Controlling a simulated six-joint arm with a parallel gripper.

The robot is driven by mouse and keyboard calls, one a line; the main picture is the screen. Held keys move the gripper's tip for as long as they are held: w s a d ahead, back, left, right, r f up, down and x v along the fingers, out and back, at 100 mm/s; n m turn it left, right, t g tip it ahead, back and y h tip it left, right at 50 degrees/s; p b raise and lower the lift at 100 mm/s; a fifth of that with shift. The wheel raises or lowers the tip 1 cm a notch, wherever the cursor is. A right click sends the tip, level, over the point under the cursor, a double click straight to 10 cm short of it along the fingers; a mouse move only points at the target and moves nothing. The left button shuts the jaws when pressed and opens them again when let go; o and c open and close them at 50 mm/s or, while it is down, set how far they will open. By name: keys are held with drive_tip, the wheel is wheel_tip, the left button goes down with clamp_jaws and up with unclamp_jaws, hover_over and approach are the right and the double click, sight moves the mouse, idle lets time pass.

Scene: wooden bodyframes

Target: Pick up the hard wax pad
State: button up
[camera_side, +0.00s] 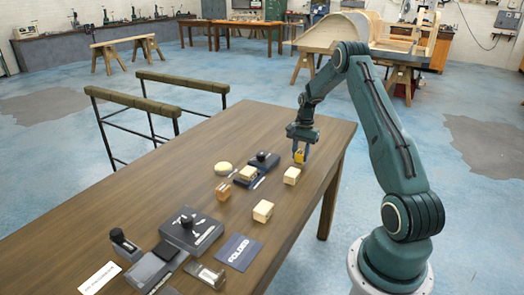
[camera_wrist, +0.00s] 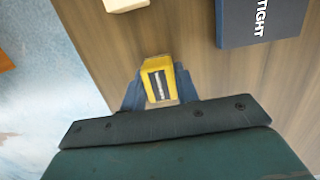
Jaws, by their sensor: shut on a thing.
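My gripper (camera_side: 301,146) is over the far right part of the wooden table. It is shut on a small yellow block (camera_side: 299,157). In the wrist view the yellow block (camera_wrist: 157,66) sits between the two blue fingers (camera_wrist: 159,90) and has a dark inset with a pale strip on top. I cannot tell for sure whether this block is the hard wax pad, or whether it touches the table. A round pale yellow pad (camera_side: 223,168) lies left of the gripper on the table.
A dark blue tray labelled TIGHT (camera_wrist: 262,22), a dark board labelled FOLDED (camera_side: 240,251) and a grey box (camera_side: 190,231) take up room. The table's right edge (camera_side: 338,158) is close.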

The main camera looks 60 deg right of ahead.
sight(299, 152)
wheel_tip(299, 152, up, 19)
idle(0.5)
drive_tip(key=shift+f, duration=0.1)
drive_tip(key=shift+o, duration=1.3)
drive_tip(key=shift+c, duration=0.9)
drive_tip(key=w+a+f+n, duration=0.3)
drive_tip(key=a, duration=0.4)
drive_tip(key=w+a+f+n+g, duration=0.1)
drive_tip(key=w+a+f+n, duration=0.2)
drive_tip(key=a, duration=0.4)
drive_tip(key=w+a+f+n, duration=0.2)
drive_tip(key=a+f+n, duration=0.1)
drive_tip(key=a, duration=0.4)
drive_tip(key=s+a+f+n, duration=0.1)
drive_tip(key=a+f+n, duration=0.1)
drive_tip(key=a, duration=0.4)
drive_tip(key=s+a+f+n+h, duration=0.1)
drive_tip(key=a+f+n, duration=0.1)
drive_tip(key=a+n, duration=0.2)
drive_tip(key=s+a+f+n, duration=0.2)
drive_tip(key=a+n, duration=0.1)
drive_tip(key=a, duration=0.5)
drive_tip(key=shift+s+f, duration=0.1)
drive_tip(key=shift+f, duration=0.3)
